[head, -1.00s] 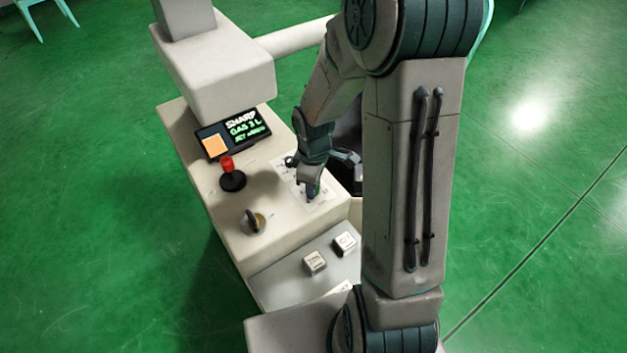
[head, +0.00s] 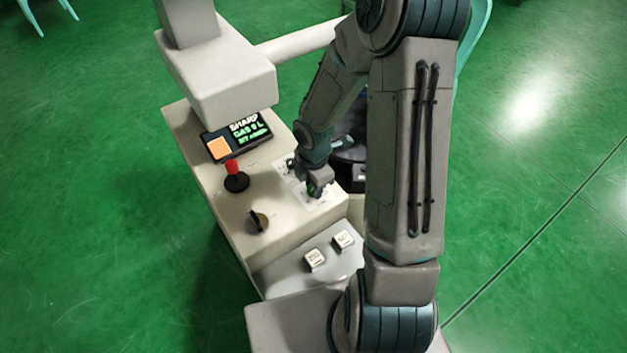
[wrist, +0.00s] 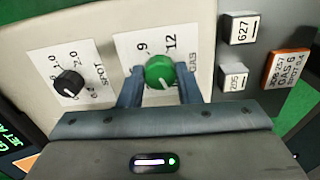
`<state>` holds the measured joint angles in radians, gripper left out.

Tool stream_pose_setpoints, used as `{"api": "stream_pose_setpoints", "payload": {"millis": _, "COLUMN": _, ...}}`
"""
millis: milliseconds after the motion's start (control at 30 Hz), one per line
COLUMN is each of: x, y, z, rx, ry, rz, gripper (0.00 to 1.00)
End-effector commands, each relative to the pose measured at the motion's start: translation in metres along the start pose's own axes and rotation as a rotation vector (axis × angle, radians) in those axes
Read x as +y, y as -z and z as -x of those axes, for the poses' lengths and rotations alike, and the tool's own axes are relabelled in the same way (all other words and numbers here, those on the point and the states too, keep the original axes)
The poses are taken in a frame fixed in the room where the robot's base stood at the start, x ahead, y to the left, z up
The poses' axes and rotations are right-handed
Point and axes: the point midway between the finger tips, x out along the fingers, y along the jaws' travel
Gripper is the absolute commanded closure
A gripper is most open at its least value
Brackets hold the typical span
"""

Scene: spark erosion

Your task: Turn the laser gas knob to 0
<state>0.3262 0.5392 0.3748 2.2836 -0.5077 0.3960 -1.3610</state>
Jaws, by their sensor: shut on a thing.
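The green gas knob (wrist: 160,72) sits on a white dial plate (wrist: 127,46) marked GAS, with 9 and 12 readable at its top side in the wrist view. My gripper (wrist: 160,80) is shut on this knob, one finger on each side. The lower part of the dial is hidden by the knob and fingers, so I cannot tell what number it points to. In the head view my gripper (head: 317,188) is over the dial plate at the console's right side. The display (head: 238,136) shows SHARP and a GAS line in litres, its digit too small to be sure of.
The black spot knob (wrist: 69,83) stands close on the left in the wrist view.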

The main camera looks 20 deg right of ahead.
Motion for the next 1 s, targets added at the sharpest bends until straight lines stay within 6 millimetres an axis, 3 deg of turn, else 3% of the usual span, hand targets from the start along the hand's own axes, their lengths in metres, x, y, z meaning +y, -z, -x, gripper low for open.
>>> {"api": "stream_pose_setpoints", "payload": {"millis": 300, "x": 0.0007, "y": -0.0009, "z": 0.0012, "rx": -0.002, "ry": -0.001, "rz": 0.102, "gripper": 0.92}}
{"api": "stream_pose_setpoints", "payload": {"millis": 800, "x": 0.0009, "y": -0.0010, "z": 0.0006, "rx": -0.002, "ry": -0.002, "rz": 0.118, "gripper": 0.92}}
{"api": "stream_pose_setpoints", "payload": {"millis": 833, "x": 0.0009, "y": -0.0009, "z": 0.0006, "rx": -0.002, "ry": -0.002, "rz": 0.118, "gripper": 0.61}}
{"api": "stream_pose_setpoints", "payload": {"millis": 867, "x": 0.0009, "y": -0.0009, "z": 0.0006, "rx": -0.002, "ry": -0.002, "rz": 0.118, "gripper": 0.53}}
{"api": "stream_pose_setpoints", "payload": {"millis": 900, "x": 0.0008, "y": -0.0008, "z": 0.0005, "rx": -0.002, "ry": -0.002, "rz": 0.118, "gripper": 0.48}}
{"api": "stream_pose_setpoints", "payload": {"millis": 1000, "x": 0.0006, "y": -0.0007, "z": 0.0004, "rx": -0.001, "ry": -0.001, "rz": 0.118, "gripper": 0.48}}
